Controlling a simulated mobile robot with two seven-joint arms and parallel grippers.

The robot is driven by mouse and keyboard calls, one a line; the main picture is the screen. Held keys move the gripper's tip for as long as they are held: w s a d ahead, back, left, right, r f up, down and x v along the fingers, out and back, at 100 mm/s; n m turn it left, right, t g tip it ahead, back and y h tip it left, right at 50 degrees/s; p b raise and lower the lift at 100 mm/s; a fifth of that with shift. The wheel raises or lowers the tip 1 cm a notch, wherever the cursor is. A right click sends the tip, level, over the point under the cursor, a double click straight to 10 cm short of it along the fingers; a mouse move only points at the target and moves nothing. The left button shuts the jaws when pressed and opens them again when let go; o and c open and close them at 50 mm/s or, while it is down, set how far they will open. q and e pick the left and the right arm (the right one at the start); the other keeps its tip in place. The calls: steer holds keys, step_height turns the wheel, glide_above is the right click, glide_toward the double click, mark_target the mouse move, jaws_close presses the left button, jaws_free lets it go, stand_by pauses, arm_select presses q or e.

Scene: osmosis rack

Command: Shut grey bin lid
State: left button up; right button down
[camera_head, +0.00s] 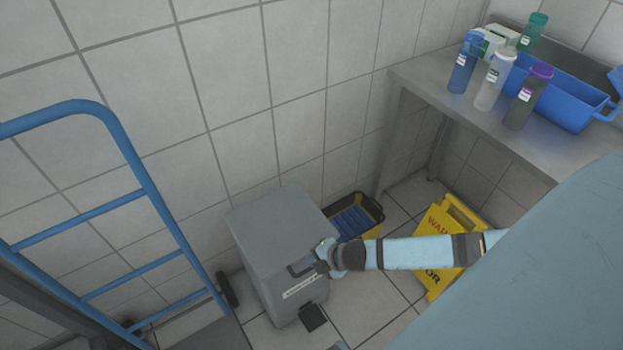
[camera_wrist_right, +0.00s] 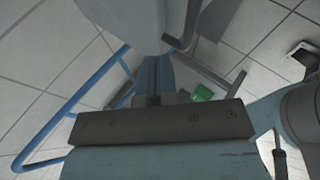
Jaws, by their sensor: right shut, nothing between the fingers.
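The grey bin (camera_head: 275,288) stands on the tiled floor against the wall, with a white label and a dark pedal at its front. Its grey lid (camera_head: 278,222) lies over the top and looks flat, with no opening visible. My right gripper (camera_head: 322,259) is at the bin's upper front right edge, beside the dark handle; I cannot tell whether it touches. In the right wrist view, the gripper (camera_wrist_right: 154,78) has its fingers together and empty, close to a pale grey surface. My left gripper is not in view.
A blue hand truck (camera_head: 150,190) stands left of the bin. A black and yellow crate (camera_head: 372,208) is behind it to the right. A yellow wet-floor sign (camera_head: 436,280) stands under my right arm. A steel table (camera_head: 425,85) holds bottles and a blue tub (camera_head: 560,98).

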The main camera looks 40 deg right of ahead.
mark_target(309, 270)
steer(key=f, duration=0.3)
steer(key=f+b, duration=0.1)
steer(key=shift+s+f, duration=0.25)
steer(key=shift+s, duration=0.15)
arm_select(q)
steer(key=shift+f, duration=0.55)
arm_select(e)
steer(key=shift+s+f, duration=0.1)
steer(key=shift+f, duration=0.55)
